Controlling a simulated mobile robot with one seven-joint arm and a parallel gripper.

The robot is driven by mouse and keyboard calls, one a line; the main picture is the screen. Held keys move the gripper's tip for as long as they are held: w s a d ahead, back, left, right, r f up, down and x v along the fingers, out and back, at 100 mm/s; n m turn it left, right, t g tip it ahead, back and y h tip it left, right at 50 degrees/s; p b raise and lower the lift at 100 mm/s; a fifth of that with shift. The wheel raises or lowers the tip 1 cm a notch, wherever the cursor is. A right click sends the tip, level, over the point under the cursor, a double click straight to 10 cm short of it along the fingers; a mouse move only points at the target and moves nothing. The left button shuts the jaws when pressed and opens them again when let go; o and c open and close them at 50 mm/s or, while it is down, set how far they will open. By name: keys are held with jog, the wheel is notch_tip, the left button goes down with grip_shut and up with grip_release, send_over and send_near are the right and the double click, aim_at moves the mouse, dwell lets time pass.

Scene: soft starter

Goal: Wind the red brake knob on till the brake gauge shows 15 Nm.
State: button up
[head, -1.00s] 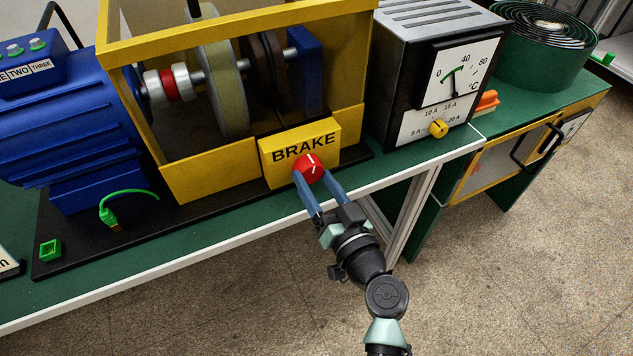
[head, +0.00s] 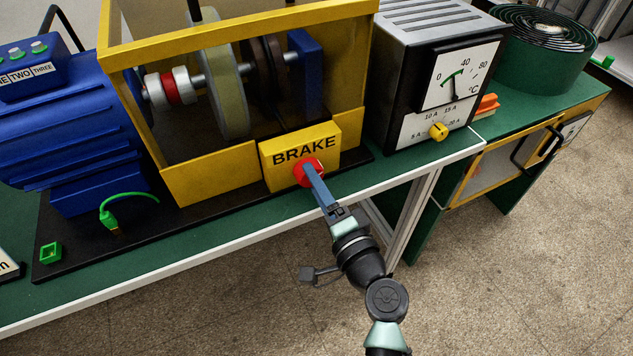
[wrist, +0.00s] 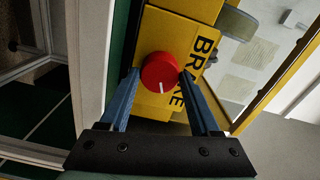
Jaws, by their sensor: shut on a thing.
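The red brake knob (head: 304,172) is on the front of the yellow BRAKE box (head: 328,157). It also shows in the wrist view (wrist: 160,72), with a white pointer line toward the lower part of its face. My gripper (head: 312,176) is shut on the knob, one blue finger on each side in the wrist view (wrist: 160,78). In the head view the fingers line up one behind the other and cover part of the knob. The brake gauge is not recognisable in these frames.
A blue motor (head: 70,130) stands left of the yellow guard frame (head: 215,182). A grey box with a °C dial and yellow knob (head: 438,131) stands right. A green cable (head: 118,205) lies on the black base. Free floor lies in front of the bench edge (head: 220,252).

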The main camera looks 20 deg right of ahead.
jog(key=m+p, duration=0.1)
jog(key=m, duration=0.2)
jog(key=shift+m, duration=0.4)
jog(key=m+p, duration=0.1)
jog(key=m, duration=0.2)
jog(key=shift+m, duration=0.3)
jog(key=m+p, duration=0.2)
jog(key=m, duration=0.1)
jog(key=shift+m+p, duration=0.5)
jog(key=shift+m, duration=1.1)
jog(key=o, duration=1.4)
jog(key=s, duration=0.8)
jog(key=s+b, duration=0.1)
jog(key=s, duration=0.4)
jog(key=shift+d, duration=0.25)
